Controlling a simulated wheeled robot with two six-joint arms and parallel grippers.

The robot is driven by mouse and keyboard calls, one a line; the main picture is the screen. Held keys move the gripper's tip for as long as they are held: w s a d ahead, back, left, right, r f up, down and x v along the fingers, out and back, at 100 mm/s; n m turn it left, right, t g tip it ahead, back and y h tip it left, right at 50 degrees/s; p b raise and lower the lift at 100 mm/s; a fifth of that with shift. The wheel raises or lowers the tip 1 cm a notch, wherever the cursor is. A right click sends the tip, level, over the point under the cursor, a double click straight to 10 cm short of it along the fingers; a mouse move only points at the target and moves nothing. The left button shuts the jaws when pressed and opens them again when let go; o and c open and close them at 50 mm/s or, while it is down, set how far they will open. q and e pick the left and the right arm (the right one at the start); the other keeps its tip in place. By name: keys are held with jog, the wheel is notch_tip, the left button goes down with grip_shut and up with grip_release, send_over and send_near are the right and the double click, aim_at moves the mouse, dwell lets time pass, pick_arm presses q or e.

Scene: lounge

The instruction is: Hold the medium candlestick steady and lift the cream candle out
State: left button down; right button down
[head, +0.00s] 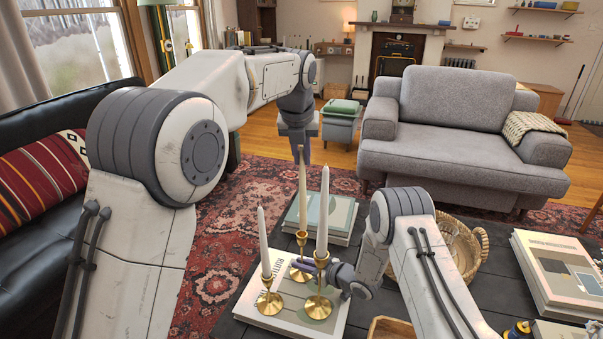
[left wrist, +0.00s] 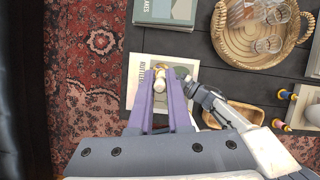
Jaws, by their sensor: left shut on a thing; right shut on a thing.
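The cream candle (head: 302,195) stands upright, its lower end at the cup of the brass medium candlestick (head: 301,238); I cannot tell how deep it sits. My left gripper (head: 301,152) is shut on the candle's top from above. The candle's pale top (left wrist: 158,84) also shows between the left fingers in the left wrist view. My right gripper (head: 300,263) comes in low from the right and is shut on the medium candlestick's stem, partly hidden behind the taller front candlestick. The medium candlestick stands upright on a book.
A taller brass candlestick (head: 319,305) with a pale candle stands close in front, and a shorter one (head: 269,302) stands at left. Books (head: 338,215) lie behind. A wicker tray (head: 470,240) with glasses and a wooden bowl (head: 390,330) are at right.

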pick_arm(q)
notch_tip(320, 180, up, 6)
jog(key=shift+f, duration=0.1)
pick_arm(e)
jog(key=c, duration=0.8)
grip_release()
